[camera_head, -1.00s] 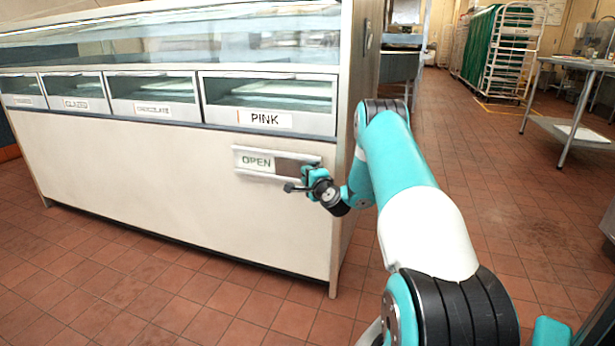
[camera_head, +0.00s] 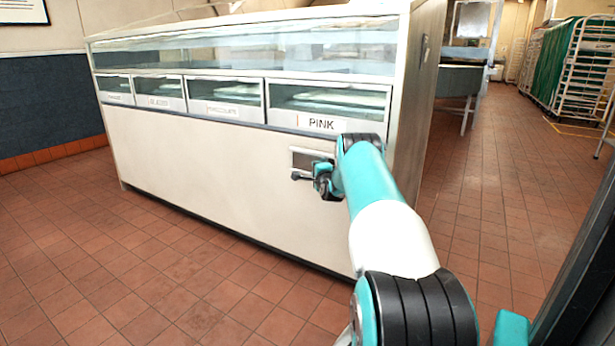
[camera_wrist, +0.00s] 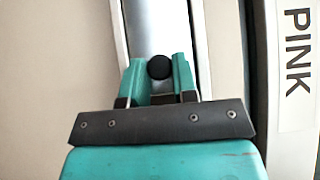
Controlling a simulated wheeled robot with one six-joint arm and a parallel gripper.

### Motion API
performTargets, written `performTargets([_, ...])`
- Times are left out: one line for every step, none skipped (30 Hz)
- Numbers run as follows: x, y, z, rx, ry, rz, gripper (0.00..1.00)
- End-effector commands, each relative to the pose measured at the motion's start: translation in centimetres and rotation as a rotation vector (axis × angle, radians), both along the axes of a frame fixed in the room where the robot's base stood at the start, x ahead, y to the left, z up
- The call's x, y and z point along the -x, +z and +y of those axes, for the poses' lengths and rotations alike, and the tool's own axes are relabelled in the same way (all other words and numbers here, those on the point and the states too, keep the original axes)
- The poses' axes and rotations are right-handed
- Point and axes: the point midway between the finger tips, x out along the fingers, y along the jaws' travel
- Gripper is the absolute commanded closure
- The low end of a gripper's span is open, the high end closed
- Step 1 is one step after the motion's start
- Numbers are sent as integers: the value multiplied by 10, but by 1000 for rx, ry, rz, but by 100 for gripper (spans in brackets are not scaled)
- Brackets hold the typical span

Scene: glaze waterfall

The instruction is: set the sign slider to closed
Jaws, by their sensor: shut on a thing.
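The sign slider (camera_head: 305,158) is a pale framed strip on the front of the white display case, below the PINK label. A dark brownish patch shows at its left end, and no word can be read on it. My arm hides its right part. In the wrist view, the slider's round black knob (camera_wrist: 159,67) sits between my two teal fingers, in front of a grey strip between pale rails (camera_wrist: 200,40). My gripper (camera_head: 300,177) is shut on the knob, at the lower edge of the sign.
The display case (camera_head: 215,165) has several glass-fronted bins above; the PINK label (camera_head: 321,124) is just over the sign. Its right end wall is beside my arm. Tiled floor (camera_head: 120,255) is clear in front. A rack (camera_head: 585,70) stands far right.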

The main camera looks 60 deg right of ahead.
Motion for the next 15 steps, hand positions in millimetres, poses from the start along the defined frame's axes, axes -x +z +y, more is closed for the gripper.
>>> performTargets([-1, 1, -1, 1, -1, 0, 100])
performTargets([-1, 1, -2, 2, -1, -1, 100])
performTargets([-1, 1, -2, 3, -1, 0, 100])
performTargets([-1, 1, -2, 2, -1, 1, 100])
performTargets([-1, 2, -2, 3, 0, 0, 100])
performTargets([-1, 2, -1, 3, 0, 0, 100])
performTargets([-2, 2, -1, 3, 0, 0, 100])
performTargets([-2, 2, -1, 4, 0, 0, 100])
performTargets([-2, 2, -1, 4, 1, 0, 100])
performTargets([-3, 2, 0, 4, 2, 0, 69])
performTargets([-3, 2, 0, 4, 2, 0, 62])
performTargets([-3, 2, 0, 4, 2, 0, 53])
performTargets([-3, 2, 0, 4, 2, 0, 48])
performTargets([-2, 2, 0, 4, 2, 0, 48])
performTargets([-2, 2, 0, 4, 2, 0, 48])
